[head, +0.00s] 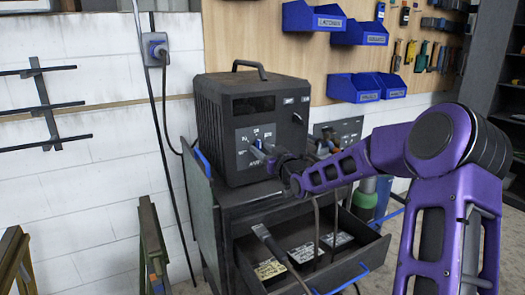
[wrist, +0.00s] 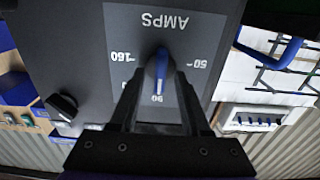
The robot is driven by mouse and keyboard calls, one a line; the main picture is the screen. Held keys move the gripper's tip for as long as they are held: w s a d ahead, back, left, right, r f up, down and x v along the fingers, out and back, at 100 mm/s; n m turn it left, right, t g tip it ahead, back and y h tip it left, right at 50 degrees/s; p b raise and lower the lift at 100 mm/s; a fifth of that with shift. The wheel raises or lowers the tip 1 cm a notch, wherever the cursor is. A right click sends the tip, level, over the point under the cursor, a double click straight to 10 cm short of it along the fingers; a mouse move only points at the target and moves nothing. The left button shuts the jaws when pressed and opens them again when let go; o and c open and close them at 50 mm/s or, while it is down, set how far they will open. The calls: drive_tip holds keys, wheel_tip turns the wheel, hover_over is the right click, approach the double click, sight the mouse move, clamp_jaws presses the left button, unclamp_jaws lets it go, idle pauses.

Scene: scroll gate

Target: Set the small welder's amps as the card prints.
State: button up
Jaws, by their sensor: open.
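A black welder (head: 222,125) with a top handle stands on a dark cart. Its grey AMPS panel (wrist: 118,40) fills the upper wrist view, upside down, with 160, 90 and 50 readable and another mark partly hidden. A blue pointer knob (wrist: 159,68) sits on the panel, its long axis lined up with the 90 mark. My gripper (wrist: 160,85) is open, with one finger on each side of the knob; contact cannot be told. In the head view my gripper (head: 270,156) is at the welder's front. Printed cards (head: 270,269) lie in the open drawer, too small to read.
The drawer (head: 330,273) juts out below my arm, with cables hanging into it. A black knob (wrist: 60,105) is beside the panel. Blue bins (head: 313,18) hang on the wall above. A second dark panel (head: 340,132) stands behind my arm.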

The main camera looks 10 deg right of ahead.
clamp_jaws()
drive_tip(key=shift+m, duration=0.3)
drive_tip(key=m+p, duration=0.2)
drive_tip(key=m, duration=0.2)
drive_tip(key=shift+d, duration=0.1)
drive_tip(key=m+p, duration=0.1)
drive_tip(key=m, duration=0.9)
drive_tip(key=m+p, duration=0.1)
drive_tip(key=m, duration=0.4)
drive_tip(key=shift+d+f+p, duration=0.15)
drive_tip(key=shift+f+p, duration=0.2)
drive_tip(key=shift+f, duration=0.05)
drive_tip(key=shift+m, duration=0.3)
